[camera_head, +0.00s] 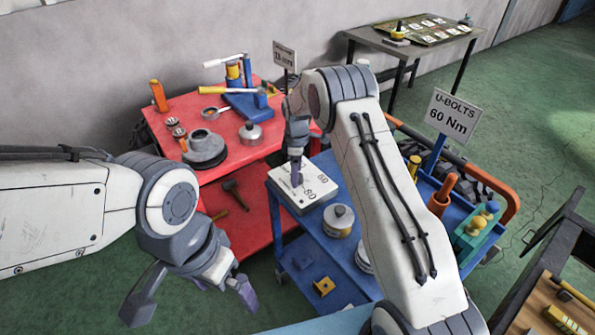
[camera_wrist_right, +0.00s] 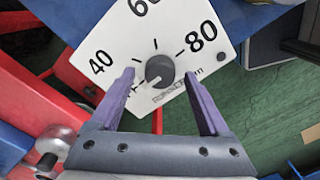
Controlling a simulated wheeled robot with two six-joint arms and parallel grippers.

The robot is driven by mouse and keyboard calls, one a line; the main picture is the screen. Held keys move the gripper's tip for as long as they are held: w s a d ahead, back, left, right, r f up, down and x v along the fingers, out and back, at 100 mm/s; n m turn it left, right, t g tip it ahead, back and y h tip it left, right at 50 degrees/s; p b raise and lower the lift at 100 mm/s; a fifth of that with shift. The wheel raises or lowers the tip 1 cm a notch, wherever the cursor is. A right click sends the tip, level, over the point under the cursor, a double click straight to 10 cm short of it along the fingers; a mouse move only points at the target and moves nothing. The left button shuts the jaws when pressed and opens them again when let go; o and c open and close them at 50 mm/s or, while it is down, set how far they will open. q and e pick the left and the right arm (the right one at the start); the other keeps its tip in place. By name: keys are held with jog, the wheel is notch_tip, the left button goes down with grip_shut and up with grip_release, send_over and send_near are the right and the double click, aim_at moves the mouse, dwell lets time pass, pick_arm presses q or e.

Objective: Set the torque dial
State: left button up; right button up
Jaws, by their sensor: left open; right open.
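The torque dial box (camera_head: 318,193) is a white-faced box on the left corner of the blue cart. Its face, with 40 and 80 readable and a 60 partly cut off, also shows in the right wrist view (camera_wrist_right: 185,20). Its dark round knob (camera_wrist_right: 160,71) sits between the fingers of my right gripper (camera_wrist_right: 166,78), which is open with a finger on either side. I cannot tell where the knob points. In the head view the right gripper (camera_head: 295,172) is over the box and hides the knob. My left gripper (camera_head: 190,302) is open and empty, at the lower left.
A sign (camera_head: 452,115) reads U-BOLTS 60 Nm, on the cart's far side. Another sign (camera_head: 284,56) stands behind, hard to read. The blue cart (camera_head: 325,250) bears a tin (camera_head: 338,221) beside the box. A red cart (camera_head: 240,155) with tools stands left of it.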

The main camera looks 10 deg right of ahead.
jog(key=shift+f, duration=0.2)
jog(key=shift+c, duration=0.2)
jog(key=shift+d, duration=0.1)
grip_shut()
